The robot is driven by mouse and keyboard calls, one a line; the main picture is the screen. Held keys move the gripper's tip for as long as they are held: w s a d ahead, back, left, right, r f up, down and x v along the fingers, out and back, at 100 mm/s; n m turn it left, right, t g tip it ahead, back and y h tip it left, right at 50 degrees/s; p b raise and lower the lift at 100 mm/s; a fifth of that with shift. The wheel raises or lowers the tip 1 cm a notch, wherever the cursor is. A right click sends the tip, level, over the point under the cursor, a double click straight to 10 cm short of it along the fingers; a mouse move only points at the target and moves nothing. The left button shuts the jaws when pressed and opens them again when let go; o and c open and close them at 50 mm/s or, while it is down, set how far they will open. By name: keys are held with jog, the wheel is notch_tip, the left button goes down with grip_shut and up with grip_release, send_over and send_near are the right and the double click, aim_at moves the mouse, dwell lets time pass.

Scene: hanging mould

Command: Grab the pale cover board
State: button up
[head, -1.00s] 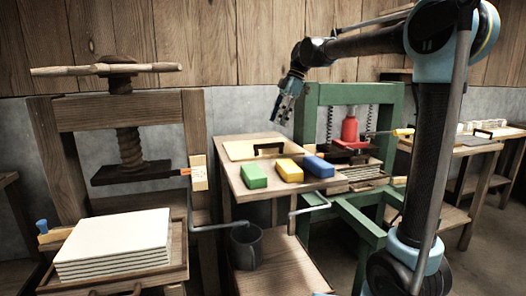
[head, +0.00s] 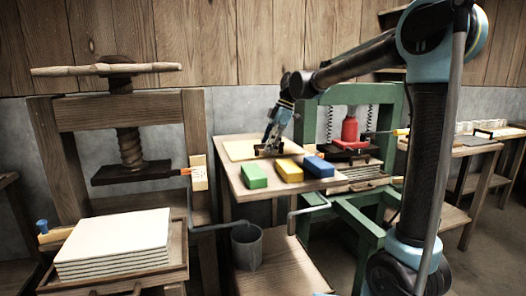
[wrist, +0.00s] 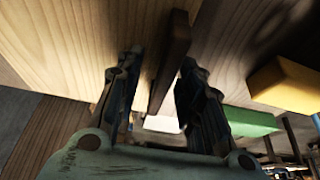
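The pale cover board (head: 238,152) lies flat on the wooden side table, toward its back left. Its dark handle (wrist: 172,55) stands up from the pale wood in the wrist view. My gripper (head: 268,150) is down at the handle in the head view and hides most of it. In the wrist view my gripper (wrist: 160,65) has its two fingers apart, with the handle bar running between them. A gap shows on the left of the bar; the right finger is close to it, and contact cannot be told.
Green (head: 254,176), yellow (head: 289,170) and blue (head: 319,167) blocks lie along the table's front, near my gripper. A wooden screw press (head: 128,110) stands at left, a green press (head: 305,110) at right. A grey bucket (head: 247,248) sits below.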

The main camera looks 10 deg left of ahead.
jog(key=shift+f, duration=0.2)
jog(key=shift+c, duration=0.6)
grip_shut()
